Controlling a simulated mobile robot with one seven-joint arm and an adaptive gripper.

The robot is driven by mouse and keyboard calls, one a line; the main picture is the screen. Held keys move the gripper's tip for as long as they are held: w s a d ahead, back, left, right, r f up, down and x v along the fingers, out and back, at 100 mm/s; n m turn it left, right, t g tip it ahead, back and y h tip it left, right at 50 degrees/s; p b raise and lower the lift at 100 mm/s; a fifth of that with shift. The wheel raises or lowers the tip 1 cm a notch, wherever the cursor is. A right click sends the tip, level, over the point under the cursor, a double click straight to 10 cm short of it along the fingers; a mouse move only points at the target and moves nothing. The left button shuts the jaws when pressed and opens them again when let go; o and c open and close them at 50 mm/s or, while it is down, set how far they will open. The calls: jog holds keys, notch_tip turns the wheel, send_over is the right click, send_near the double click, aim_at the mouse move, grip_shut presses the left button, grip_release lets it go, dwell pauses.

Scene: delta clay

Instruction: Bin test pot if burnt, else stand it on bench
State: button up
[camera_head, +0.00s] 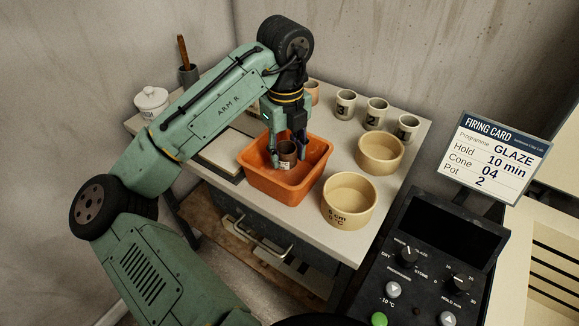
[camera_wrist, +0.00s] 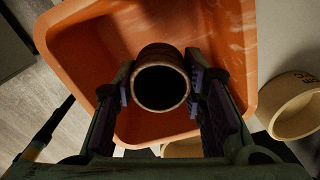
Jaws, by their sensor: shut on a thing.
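The test pot (camera_head: 287,151) is a small brown cup with a pale lower part, seen between my fingers. In the wrist view the pot (camera_wrist: 161,80) shows a reddish-brown rim and a dark inside. My gripper (camera_head: 287,155) is shut on it, with a finger on each side. The pot is upright, over or inside an orange bin (camera_head: 290,190); I cannot tell whether its base touches the bin floor. The bin (camera_wrist: 75,45) fills much of the wrist view. The bench (camera_head: 398,185) is the pale tabletop under the bin.
Two tan bowls, one in front (camera_head: 349,200) and one behind (camera_head: 380,153), stand right of the bin. Numbered cups (camera_head: 376,112) line the back. The firing card (camera_head: 492,158) reads GLAZE, 10 min, 04, Pot 2, above a control panel (camera_head: 430,270).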

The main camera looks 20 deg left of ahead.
aim_at(286, 176)
jog(key=shift+f+b, duration=1.35)
jog(key=shift+f, duration=1.2)
dwell(0.8)
jog(key=o, duration=1.2)
jog(key=shift+r, duration=0.1)
notch_tip(286, 176, up, 12)
jog(key=shift+f, duration=0.1)
